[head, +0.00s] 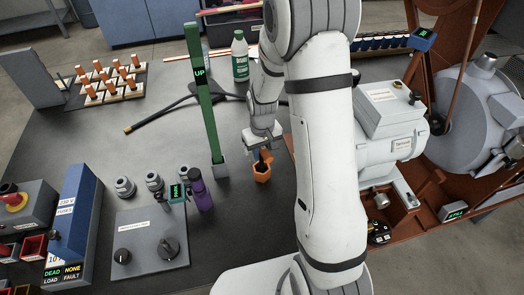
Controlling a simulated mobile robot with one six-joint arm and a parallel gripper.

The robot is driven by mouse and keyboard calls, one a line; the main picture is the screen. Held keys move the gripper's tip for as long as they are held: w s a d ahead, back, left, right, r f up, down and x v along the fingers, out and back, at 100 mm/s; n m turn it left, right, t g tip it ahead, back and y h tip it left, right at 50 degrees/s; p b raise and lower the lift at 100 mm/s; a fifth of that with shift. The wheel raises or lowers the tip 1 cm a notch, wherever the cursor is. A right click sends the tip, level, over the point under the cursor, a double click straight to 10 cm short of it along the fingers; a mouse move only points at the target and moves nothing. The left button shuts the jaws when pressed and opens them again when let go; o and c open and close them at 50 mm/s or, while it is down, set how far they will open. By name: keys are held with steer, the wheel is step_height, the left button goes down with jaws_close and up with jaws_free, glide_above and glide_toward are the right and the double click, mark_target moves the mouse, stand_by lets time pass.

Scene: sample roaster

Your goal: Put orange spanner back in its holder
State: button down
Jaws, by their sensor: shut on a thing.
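My gripper (262,139) is above the middle of the dark table, pointing down, to the right of the green post. Its jaws are shut on what appears to be the orange spanner (262,174). Its orange, six-sided end shows just below the jaws, with a dark part between. I cannot tell whether this end touches the table. My arm hides part of the scene to the right, and I cannot make out the spanner's holder for certain.
A tall green post (206,110) marked UP stands close left of my gripper. A purple bottle-like object (200,193) stands nearer, by a grey knob panel (150,240). A white-and-green bottle (240,58) is behind. The grey motor housing (385,115) is right of my arm.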

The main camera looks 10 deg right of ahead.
steer(key=shift+f, duration=0.2)
steer(key=c, duration=1.1)
jaws_free()
steer(key=shift+r, duration=0.1)
step_height(320, 180, up, 8)
steer(key=shift+f, duration=0.1)
